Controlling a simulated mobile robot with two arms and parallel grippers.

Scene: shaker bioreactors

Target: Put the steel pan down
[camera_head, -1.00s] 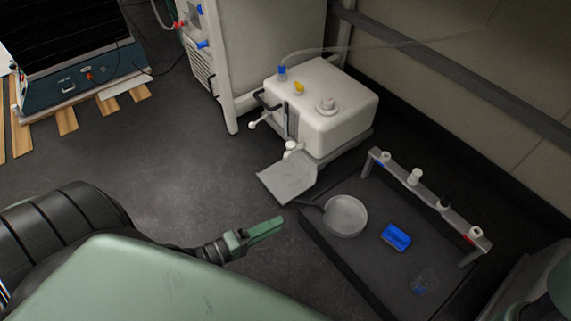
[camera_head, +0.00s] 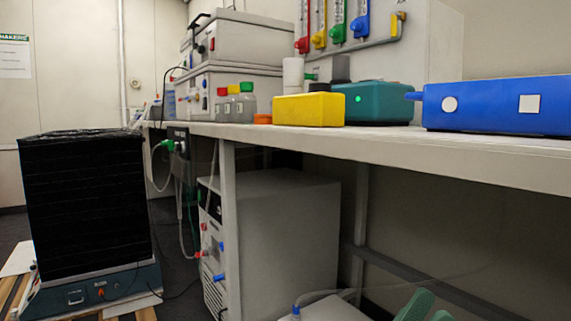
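The steel pan is not in the head view now; the floor area where it lay is below the picture. The rest of this gripper is cut off by the frame. My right gripper is not in view.
A long white bench (camera_head: 390,146) carries a blue box (camera_head: 495,106), a teal box (camera_head: 375,103), a yellow box (camera_head: 308,110) and stacked grey instruments (camera_head: 235,80). Under it stands a grey cabinet (camera_head: 285,235). A black-covered unit (camera_head: 85,205) stands at left.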

